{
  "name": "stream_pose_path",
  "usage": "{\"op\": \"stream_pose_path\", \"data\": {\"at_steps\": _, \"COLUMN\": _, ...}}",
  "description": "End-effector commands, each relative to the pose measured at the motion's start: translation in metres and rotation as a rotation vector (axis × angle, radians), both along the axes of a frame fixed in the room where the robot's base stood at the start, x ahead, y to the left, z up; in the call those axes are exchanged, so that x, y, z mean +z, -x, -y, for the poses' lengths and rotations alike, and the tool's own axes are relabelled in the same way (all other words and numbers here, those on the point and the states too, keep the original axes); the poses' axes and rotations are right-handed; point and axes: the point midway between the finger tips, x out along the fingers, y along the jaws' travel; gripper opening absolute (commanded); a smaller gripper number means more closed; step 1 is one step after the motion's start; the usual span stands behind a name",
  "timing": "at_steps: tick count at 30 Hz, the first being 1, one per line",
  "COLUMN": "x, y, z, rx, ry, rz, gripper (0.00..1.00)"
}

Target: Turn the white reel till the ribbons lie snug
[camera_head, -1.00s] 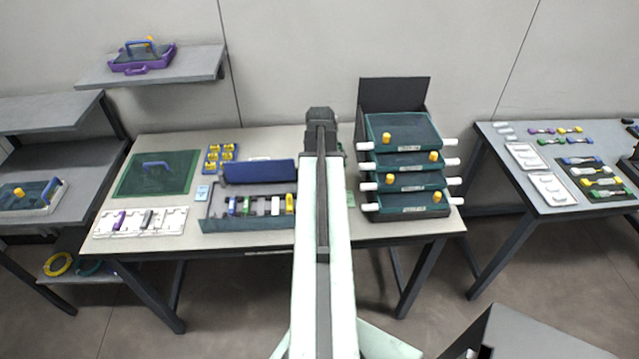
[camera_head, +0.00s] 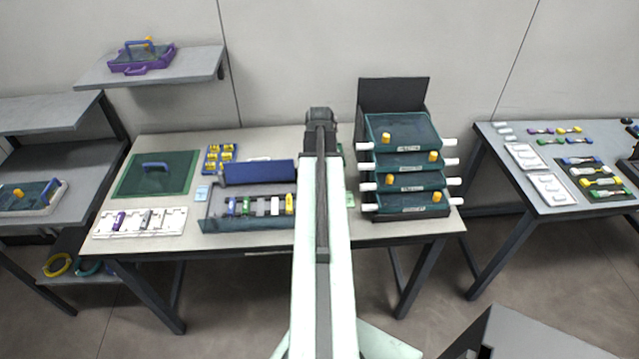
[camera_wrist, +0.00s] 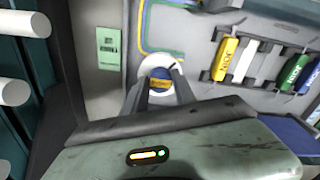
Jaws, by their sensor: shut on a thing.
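In the wrist view the white reel (camera_wrist: 146,67) shows as a pale ring with a blue and yellow middle. My gripper (camera_wrist: 160,84) is at the reel, its two dark fingers closed on the reel's middle. Blue, yellow and green ribbons (camera_wrist: 146,35) run down beside the reel and bend right along its far side. They lie side by side in a rounded corner; I cannot tell how tight they are. The fingers and wrist hide the near side of the reel. In the head view my arm hides the reel and the fingertips.
Yellow, white, green and blue holders (camera_wrist: 226,58) sit in the tray right of the reel. A green card (camera_wrist: 109,47) lies to the left.

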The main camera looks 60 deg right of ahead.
Motion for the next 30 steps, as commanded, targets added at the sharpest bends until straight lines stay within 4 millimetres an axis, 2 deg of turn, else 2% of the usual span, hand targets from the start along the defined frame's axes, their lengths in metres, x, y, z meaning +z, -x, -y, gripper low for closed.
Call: {"op": "stream_pose_path", "data": {"at_steps": 30, "x": 0.0006, "y": 0.0009, "z": 0.0034, "rx": -0.958, "ry": 0.008, "rz": 0.001, "gripper": 0.00}}
